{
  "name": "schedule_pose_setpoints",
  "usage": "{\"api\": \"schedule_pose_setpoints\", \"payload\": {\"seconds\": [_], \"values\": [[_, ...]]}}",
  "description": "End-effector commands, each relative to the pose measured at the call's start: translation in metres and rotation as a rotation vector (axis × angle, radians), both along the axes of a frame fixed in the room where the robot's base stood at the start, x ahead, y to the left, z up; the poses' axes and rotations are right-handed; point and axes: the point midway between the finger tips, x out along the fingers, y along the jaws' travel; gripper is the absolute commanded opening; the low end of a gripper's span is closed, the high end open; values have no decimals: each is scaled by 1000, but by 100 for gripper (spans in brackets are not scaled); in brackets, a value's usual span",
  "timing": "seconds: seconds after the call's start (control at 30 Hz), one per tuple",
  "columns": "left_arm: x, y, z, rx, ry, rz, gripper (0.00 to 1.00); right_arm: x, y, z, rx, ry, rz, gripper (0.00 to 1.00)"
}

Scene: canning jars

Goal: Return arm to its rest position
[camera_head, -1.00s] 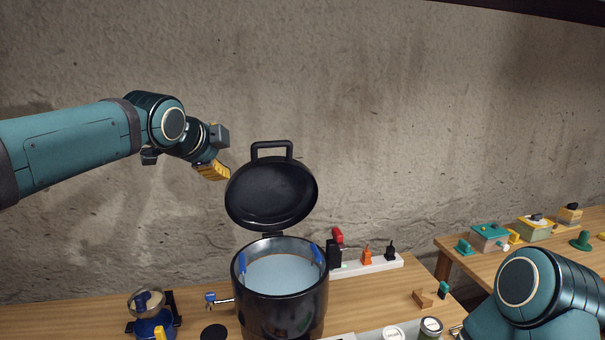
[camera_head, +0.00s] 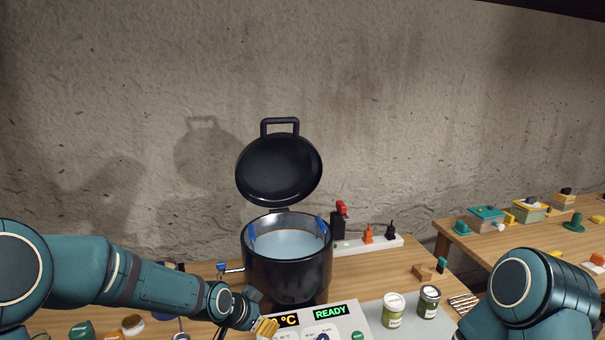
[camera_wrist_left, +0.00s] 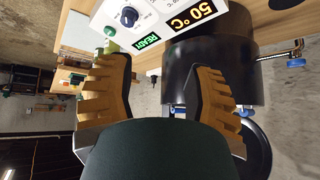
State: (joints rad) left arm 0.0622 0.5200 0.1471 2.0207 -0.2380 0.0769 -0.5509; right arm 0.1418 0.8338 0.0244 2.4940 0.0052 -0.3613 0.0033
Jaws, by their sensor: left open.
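My left arm comes in low from the left in the head view, and its gripper (camera_head: 262,325) is in front of the black pot (camera_head: 287,275), near the left end of the control panel. In the left wrist view my left gripper (camera_wrist_left: 160,95) has its two yellow ridged fingers spread apart with nothing between them. The pot's black lid (camera_head: 279,169) stands open and the pot holds water. The white control panel (camera_head: 345,325) reads READY; 50 °C shows in the left wrist view. Only the rounded teal links of my right arm show; its gripper is out of view.
A power strip (camera_head: 370,244) with plugs lies behind. A second table (camera_head: 470,237) with boxes is at right.

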Motion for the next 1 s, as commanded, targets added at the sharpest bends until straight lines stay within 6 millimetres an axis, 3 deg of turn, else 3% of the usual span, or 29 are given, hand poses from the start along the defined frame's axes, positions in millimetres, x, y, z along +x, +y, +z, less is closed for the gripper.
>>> {"api": "schedule_pose_setpoints", "payload": {"seconds": [0.03,0.2,0.3,0.4,0.5,0.63,1.0], "values": [[-18,-2,-42,-38,74,52,52,0,0,-11,-1,0,0,47],[-84,-6,-139,-151,293,267,52,0,1,-30,-3,2,0,47],[-129,-5,-188,-198,420,409,52,-1,1,-41,-4,5,1,47],[-170,-3,-224,-226,523,541,52,-1,2,-50,-5,6,1,47],[-202,-1,-247,-240,597,643,52,-2,2,-56,-6,7,1,47],[-226,2,-260,-246,648,721,52,-2,2,-60,-6,7,1,47],[-230,2,-261,-248,656,740,52,-2,2,-59,-6,7,2,47]]}}
